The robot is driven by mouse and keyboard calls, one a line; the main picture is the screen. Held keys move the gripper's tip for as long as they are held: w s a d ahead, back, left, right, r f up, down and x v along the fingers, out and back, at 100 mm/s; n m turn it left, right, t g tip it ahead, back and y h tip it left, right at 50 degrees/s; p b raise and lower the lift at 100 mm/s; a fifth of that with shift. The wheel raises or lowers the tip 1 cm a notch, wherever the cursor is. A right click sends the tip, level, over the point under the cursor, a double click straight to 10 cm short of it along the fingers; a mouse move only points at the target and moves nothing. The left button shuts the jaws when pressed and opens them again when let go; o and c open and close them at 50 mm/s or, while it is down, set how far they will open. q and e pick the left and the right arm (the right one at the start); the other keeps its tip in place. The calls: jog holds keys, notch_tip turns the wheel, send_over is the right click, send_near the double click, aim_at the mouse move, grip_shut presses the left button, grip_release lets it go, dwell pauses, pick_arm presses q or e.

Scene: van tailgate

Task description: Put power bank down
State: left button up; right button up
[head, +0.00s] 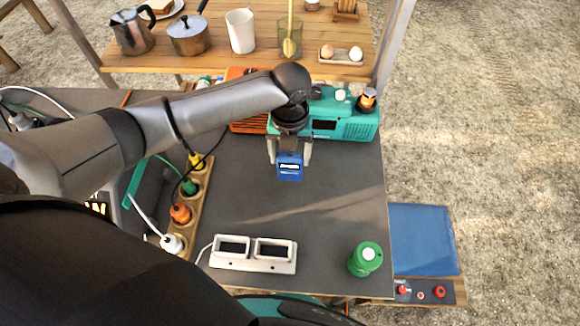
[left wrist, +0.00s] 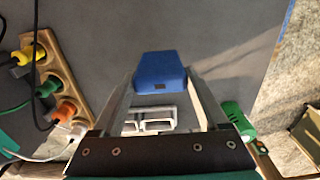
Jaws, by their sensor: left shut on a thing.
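The blue power bank (head: 289,172) is between the fingers of my left gripper (head: 290,160), over the dark grey tabletop (head: 320,195). My left gripper is shut on it. In the left wrist view the power bank (left wrist: 160,70) sits upright between the two fingertips (left wrist: 160,78), with a small dark port on its near face. I cannot tell whether its bottom touches the tabletop. My right gripper is in neither view.
A white two-slot holder (head: 253,254) and a green canister (head: 365,259) stand near the front edge. A wooden socket strip (head: 197,205) with coloured plugs lies left. A teal radio (head: 345,118) stands behind the gripper. The tabletop right of the gripper is clear.

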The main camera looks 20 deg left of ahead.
aim_at(290, 167)
pick_arm(q)
jog(key=shift+f+b, duration=0.45)
jog(key=shift+f, duration=1.9)
jog(key=shift+f, duration=0.1)
jog(key=o, duration=1.5)
notch_tip(290, 167, up, 12)
jog(key=shift+r+p, duration=0.15)
jog(key=shift+p, duration=1.1)
